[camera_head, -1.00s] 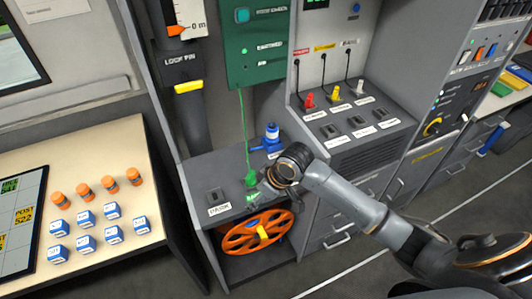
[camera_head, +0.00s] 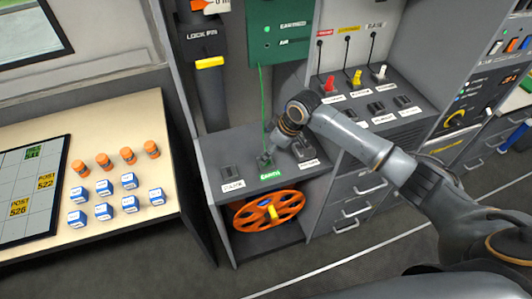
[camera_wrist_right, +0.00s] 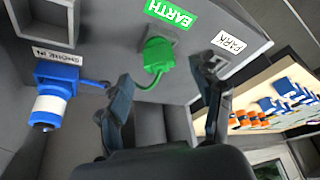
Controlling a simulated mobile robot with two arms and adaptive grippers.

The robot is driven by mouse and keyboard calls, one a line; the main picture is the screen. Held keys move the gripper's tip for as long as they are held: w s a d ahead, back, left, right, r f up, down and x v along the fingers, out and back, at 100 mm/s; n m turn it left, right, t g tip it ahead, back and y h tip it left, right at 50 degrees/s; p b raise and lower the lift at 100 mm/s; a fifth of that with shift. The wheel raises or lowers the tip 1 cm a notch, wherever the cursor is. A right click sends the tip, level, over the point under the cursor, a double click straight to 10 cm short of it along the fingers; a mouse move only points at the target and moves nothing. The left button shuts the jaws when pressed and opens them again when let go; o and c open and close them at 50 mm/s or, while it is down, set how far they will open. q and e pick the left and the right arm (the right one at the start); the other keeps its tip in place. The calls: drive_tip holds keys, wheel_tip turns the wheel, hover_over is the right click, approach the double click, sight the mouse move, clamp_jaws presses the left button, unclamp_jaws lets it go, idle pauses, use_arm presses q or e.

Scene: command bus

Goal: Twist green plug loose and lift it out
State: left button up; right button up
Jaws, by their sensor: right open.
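The green plug (camera_wrist_right: 157,54) sits in its socket beside the green EARTH label (camera_wrist_right: 168,13) in the right wrist view. Its green cable curves away behind one finger. In the head view, the plug is mostly hidden at my right gripper, above the EARTH label (camera_head: 270,172), with the green cable (camera_head: 262,105) rising to the green panel (camera_head: 280,28). My right gripper (camera_wrist_right: 166,103) is open and empty, its fingers spread on either side of the plug's line but short of it, apart from it. My left gripper is not in view.
A blue fitting (camera_wrist_right: 52,95) at the SMOKE IN label stands close to one finger. The PARK socket (camera_head: 231,174) is left of EARTH. An orange reel (camera_head: 268,211) sits below the shelf. A table (camera_head: 150,215) with orange and blue-white pieces stands at left.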

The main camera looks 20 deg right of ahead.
drive_tip(key=shift+x, duration=2.3)
drive_tip(key=c, duration=1.3)
drive_tip(key=shift+o, duration=0.2)
drive_tip(key=shift+f+n+g+b, duration=0.15)
drive_tip(key=shift+n+g+b, duration=0.15)
drive_tip(key=shift+n+b, duration=0.45)
drive_tip(key=shift+n+g+y+b, duration=0.4)
drive_tip(key=shift+n+b, duration=0.1)
drive_tip(key=shift+n, duration=0.75)
